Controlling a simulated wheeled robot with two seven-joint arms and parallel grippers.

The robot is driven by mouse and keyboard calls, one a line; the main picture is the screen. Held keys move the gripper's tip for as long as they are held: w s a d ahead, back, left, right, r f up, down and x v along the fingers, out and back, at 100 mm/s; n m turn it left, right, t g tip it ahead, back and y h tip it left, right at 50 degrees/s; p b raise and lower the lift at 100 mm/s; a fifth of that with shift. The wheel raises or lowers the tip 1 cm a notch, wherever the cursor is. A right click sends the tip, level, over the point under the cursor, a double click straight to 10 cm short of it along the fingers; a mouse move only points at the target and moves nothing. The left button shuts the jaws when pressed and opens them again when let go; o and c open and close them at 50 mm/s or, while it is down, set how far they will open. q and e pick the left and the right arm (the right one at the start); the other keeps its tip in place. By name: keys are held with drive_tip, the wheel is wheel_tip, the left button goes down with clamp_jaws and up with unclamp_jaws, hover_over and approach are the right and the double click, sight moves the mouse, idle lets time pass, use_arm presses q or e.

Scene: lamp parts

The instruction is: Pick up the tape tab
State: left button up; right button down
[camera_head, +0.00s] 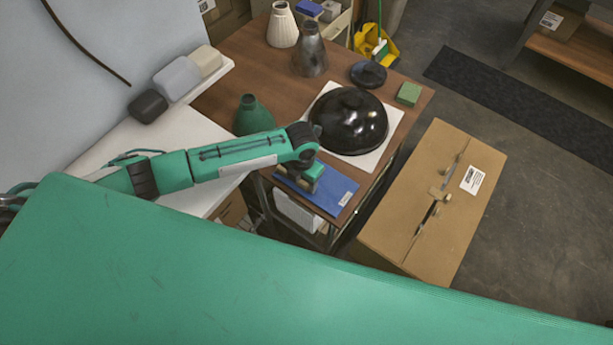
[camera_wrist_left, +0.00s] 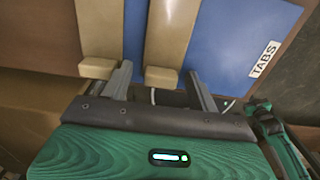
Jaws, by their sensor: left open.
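A blue mat (camera_head: 342,196) labelled TABS lies on the front corner of the wooden table; it also shows in the left wrist view (camera_wrist_left: 222,50). Two tan tape tabs lie on it, each a strip with a raised block at its near end: the left tab (camera_wrist_left: 99,30) and the right tab (camera_wrist_left: 167,35). My left gripper (camera_wrist_left: 160,73) is open and empty. Its fingers are on either side of the right tab's block, with a gap on both sides; the left finger is close to the left tab's block. In the head view the arm partly hides the mat and tabs. My right gripper is out of view.
A glossy black dome (camera_head: 350,120) sits on a white sheet (camera_head: 384,146) just behind the mat. A green vase-like shade (camera_head: 252,115) stands behind my left arm. A large cardboard box (camera_head: 400,225) stands right of the table. A green sponge (camera_head: 409,93) lies near the table's right edge.

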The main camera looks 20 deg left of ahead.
use_arm(q)
drive_tip(key=c, duration=0.9)
drive_tip(key=shift+o, duration=0.2)
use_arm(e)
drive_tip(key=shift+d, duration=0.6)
